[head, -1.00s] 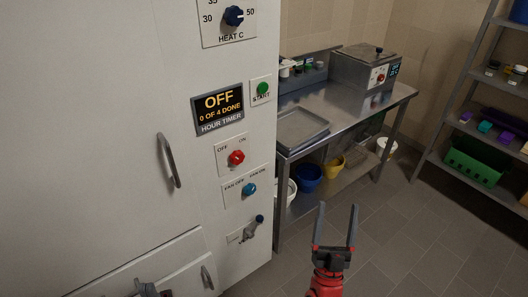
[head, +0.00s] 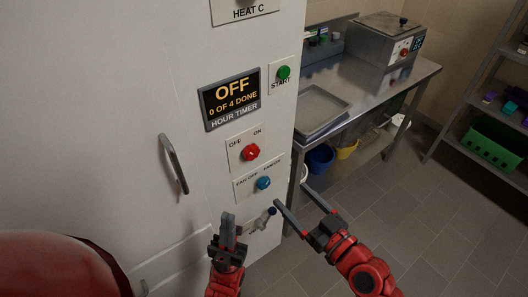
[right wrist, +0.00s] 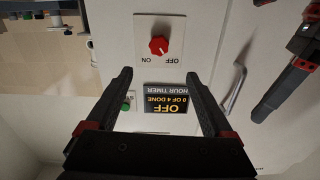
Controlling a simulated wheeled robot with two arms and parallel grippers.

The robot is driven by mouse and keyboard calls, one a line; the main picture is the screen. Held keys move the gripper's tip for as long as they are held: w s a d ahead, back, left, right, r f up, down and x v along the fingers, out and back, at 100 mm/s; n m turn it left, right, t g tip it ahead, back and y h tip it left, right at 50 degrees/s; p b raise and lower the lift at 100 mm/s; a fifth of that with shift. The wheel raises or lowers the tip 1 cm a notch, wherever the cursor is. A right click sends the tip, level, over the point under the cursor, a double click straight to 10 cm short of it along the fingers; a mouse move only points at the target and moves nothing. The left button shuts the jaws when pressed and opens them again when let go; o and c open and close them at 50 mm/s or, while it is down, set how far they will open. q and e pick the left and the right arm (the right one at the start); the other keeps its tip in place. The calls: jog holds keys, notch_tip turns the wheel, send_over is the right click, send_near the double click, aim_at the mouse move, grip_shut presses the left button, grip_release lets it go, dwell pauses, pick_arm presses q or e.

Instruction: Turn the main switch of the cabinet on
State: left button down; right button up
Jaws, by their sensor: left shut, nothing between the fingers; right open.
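The main switch is a red knob (head: 251,152) on a white plate marked OFF and ON, on the front of the white cabinet (head: 150,70). In the right wrist view the red knob (right wrist: 159,45) appears upside down, its narrow end seeming to face OFF. My right gripper (head: 291,195) is open and empty, below and right of the knob in the head view. In the right wrist view its fingers (right wrist: 160,75) spread apart below the knob, not touching it. My left gripper (head: 228,228) is shut and empty, low before the cabinet.
A timer display (head: 231,98) reading OFF and a green START button (head: 284,72) sit above the switch. A blue fan knob (head: 263,183) and a small valve (head: 262,220) lie below. A door handle (head: 174,163) sticks out left. A steel table (head: 375,85) stands right.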

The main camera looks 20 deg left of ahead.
aim_at(254, 154)
jog(key=x, duration=1.6)
jog(key=shift+r, duration=0.2)
jog(key=shift+w+a+f, duration=0.15)
jog(key=shift+w+a, duration=0.15)
grip_shut()
